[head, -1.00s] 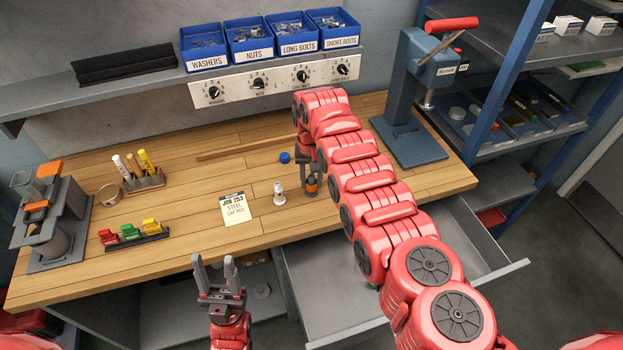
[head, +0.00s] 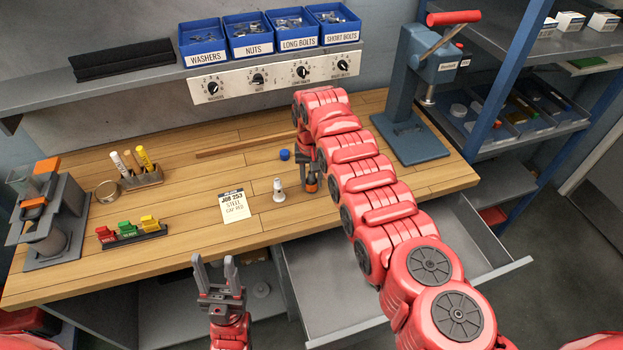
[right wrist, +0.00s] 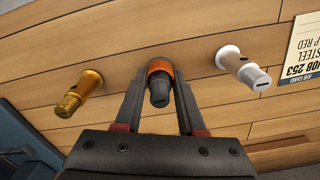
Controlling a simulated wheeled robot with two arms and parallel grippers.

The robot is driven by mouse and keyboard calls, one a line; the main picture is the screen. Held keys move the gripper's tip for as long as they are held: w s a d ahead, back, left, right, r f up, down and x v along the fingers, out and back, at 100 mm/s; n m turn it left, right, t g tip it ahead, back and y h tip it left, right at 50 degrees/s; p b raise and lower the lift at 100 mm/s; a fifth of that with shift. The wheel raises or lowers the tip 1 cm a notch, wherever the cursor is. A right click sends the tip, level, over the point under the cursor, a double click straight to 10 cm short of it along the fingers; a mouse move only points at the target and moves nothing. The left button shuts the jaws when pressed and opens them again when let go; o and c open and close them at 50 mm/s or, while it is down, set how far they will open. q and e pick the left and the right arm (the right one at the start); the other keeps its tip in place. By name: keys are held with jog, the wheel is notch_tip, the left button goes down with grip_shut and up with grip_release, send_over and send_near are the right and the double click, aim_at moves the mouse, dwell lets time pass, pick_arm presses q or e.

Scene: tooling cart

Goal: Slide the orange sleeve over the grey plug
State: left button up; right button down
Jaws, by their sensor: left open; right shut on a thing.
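The orange sleeve (right wrist: 160,67) is between the fingertips of my right gripper (right wrist: 160,75), which is shut on it. The dark grey plug (right wrist: 158,92) pokes out of the sleeve towards the camera, so the sleeve is around it. I cannot tell how far down the sleeve sits. In the head view the orange sleeve (head: 311,188) is small, beside my right gripper (head: 309,170) over the bench. My left gripper (head: 216,275) is open and empty in front of the bench's front edge.
A white plug (head: 278,190) stands just left of the grey one; a brass plug (right wrist: 78,95) stands on its other side. A job card (head: 234,206), blue cap (head: 284,154) and press (head: 411,110) are nearby. An open drawer (head: 335,285) juts out in front.

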grip_release()
dwell(0.5)
dwell(0.4)
jog(key=shift+r+p, duration=0.95)
jog(key=shift+r, duration=0.6)
jog(key=shift+r+p, duration=0.35)
jog(key=shift+r, duration=3.95)
notch_tip(320, 180, up, 3)
jog(key=shift+f, duration=0.1)
